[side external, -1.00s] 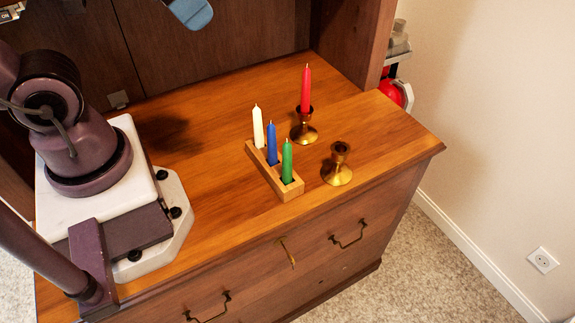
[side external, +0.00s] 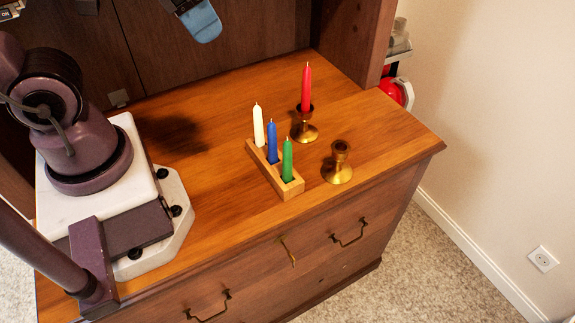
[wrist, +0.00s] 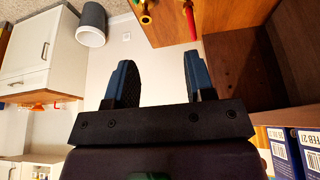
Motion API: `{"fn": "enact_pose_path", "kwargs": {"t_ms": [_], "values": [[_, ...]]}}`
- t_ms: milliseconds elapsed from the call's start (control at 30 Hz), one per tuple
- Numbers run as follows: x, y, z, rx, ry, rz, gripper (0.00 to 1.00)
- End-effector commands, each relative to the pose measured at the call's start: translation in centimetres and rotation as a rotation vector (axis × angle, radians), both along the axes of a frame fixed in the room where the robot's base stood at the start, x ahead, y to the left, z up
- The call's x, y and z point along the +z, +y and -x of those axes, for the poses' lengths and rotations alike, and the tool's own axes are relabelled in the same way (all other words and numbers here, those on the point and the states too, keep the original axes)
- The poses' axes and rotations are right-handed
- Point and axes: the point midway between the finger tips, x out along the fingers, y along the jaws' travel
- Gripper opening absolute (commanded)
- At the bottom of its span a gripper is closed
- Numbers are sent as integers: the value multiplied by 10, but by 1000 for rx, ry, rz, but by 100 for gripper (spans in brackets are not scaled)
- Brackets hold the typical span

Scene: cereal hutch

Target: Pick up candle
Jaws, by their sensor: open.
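A white candle (side external: 258,126), a blue candle (side external: 271,140) and a green candle (side external: 287,161) stand upright in a row in a wooden block (side external: 290,192). A red candle (side external: 306,88) stands upright in a brass candlestick (side external: 305,134) behind them. It also shows at the top of the wrist view (wrist: 190,20). An empty brass candlestick (side external: 339,172) stands at the right, and a brass holder (wrist: 145,14) shows in the wrist view. My gripper (wrist: 158,62) is open with nothing between its blue fingers. In the side view, a blue finger shows high above the cabinet's back, well away from the candles.
The wooden cabinet top (side external: 215,205) is clear around the candle block. A hutch side panel (side external: 345,35) rises behind the red candle. Boxes (wrist: 295,150) show low at the right of the wrist view. A wall stands to the right.

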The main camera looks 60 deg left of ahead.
Motion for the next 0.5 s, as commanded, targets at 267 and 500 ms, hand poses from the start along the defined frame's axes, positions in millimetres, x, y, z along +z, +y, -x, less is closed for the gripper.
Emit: {"fn": "enact_pose_path", "kwargs": {"t_ms": [267,500], "values": [[-61,-37,-46,243,292,68,49],[-115,-61,-82,862,387,128,49]]}}
